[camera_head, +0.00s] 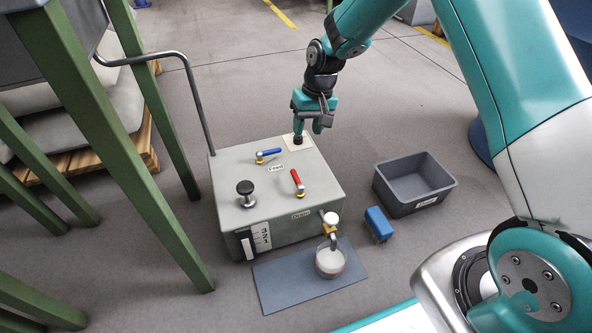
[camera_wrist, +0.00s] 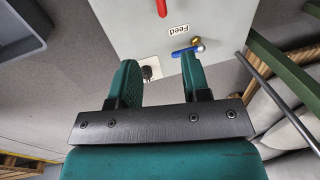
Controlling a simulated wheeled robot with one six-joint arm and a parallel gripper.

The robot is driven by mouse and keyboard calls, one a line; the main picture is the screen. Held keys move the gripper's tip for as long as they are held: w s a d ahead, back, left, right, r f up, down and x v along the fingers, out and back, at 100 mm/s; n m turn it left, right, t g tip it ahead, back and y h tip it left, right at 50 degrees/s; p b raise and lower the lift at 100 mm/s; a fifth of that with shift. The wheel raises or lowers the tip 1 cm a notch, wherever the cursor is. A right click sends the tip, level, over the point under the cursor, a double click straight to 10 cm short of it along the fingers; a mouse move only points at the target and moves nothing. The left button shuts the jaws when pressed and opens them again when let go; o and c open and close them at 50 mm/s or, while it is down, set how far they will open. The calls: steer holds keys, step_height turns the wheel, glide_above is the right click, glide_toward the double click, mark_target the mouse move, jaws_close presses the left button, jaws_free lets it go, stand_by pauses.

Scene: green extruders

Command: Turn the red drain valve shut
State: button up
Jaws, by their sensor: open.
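The red drain valve handle (camera_head: 296,177) sits on top of the grey box (camera_head: 240,180), near its front, with a brass fitting at its near end. The handle points toward the front edge, slightly slanted. In the wrist view only part of the red handle (camera_wrist: 161,7) shows at the top edge. My gripper (camera_head: 309,124) is open and empty, above the back right of the box, behind the red handle and apart from it. In the wrist view its two teal fingers (camera_wrist: 158,65) are spread, with a small black knob on a white plate (camera_wrist: 150,72) between them.
A blue feed handle (camera_head: 269,152) and a black round knob (camera_head: 245,187) are on the box top. A tap (camera_head: 331,222) stands over a beaker (camera_head: 330,262) on a grey mat (camera_head: 283,285). Green posts stand left.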

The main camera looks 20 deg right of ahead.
mark_target(295, 173)
steer(key=a+f+b, duration=0.1)
steer(key=f+b, duration=0.1)
steer(key=f, duration=0.3)
steer(key=a+f+b, duration=0.1)
steer(key=f+b, duration=0.2)
steer(key=f, duration=0.2)
steer(key=a+f+b, duration=0.1)
steer(key=f+b, duration=0.1)
steer(key=f, duration=0.3)
steer(key=shift+a+b, duration=0.1)
steer(key=shift+b, duration=0.25)
steer(key=shift+r, duration=0.1)
jaws_close()
